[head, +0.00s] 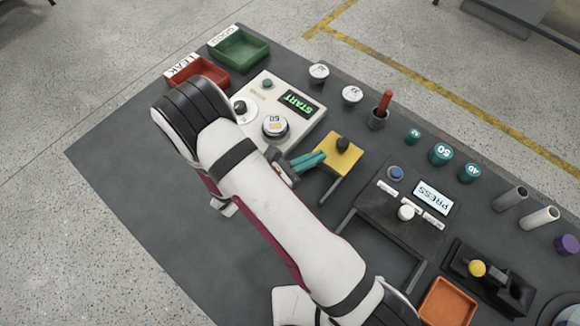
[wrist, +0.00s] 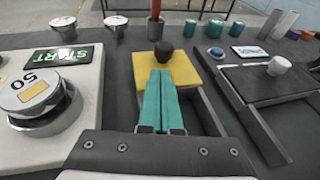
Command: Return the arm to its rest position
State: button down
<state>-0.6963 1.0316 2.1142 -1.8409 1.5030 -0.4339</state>
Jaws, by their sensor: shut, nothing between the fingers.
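My gripper (head: 313,159) is over the middle of the dark table, its teal fingers together with nothing between them. The fingertips point at a yellow plate (head: 346,163) with a black knob (head: 342,144). In the wrist view the closed fingers (wrist: 161,76) overlap the yellow plate (wrist: 184,68), just short of the black knob (wrist: 163,49). I cannot tell whether they touch the plate. My white arm reaches across the table from the lower right and hides part of it.
A pale panel with a green START display (head: 298,104) and a silver weight (head: 275,125) stands left of my fingers. A dark PRESS stand (head: 392,228) is to the right. Red (head: 204,86) and green (head: 240,61) trays are at the far left. The table's near left is bare.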

jog(key=v, duration=1)
jog(key=shift+s+a, duration=0.1)
jog(key=s+d+r+m+g+y, duration=0.5)
jog(key=s+d+r+m+g, duration=0.45)
jog(key=m, duration=0.65)
jog(key=s+a+r+m+t+y, duration=0.1)
jog(key=s+a+r+m+y, duration=0.1)
jog(key=m, duration=0.4)
jog(key=s+a+r+m+t+y, duration=0.1)
jog(key=s+r+m+y, duration=0.2)
jog(key=m+y, duration=0.4)
jog(key=shift+s+a+m, duration=0.3)
jog(key=shift+s+a, duration=0.1)
jog(key=shift+s, duration=0.45)
jog(key=shift+r, duration=0.15)
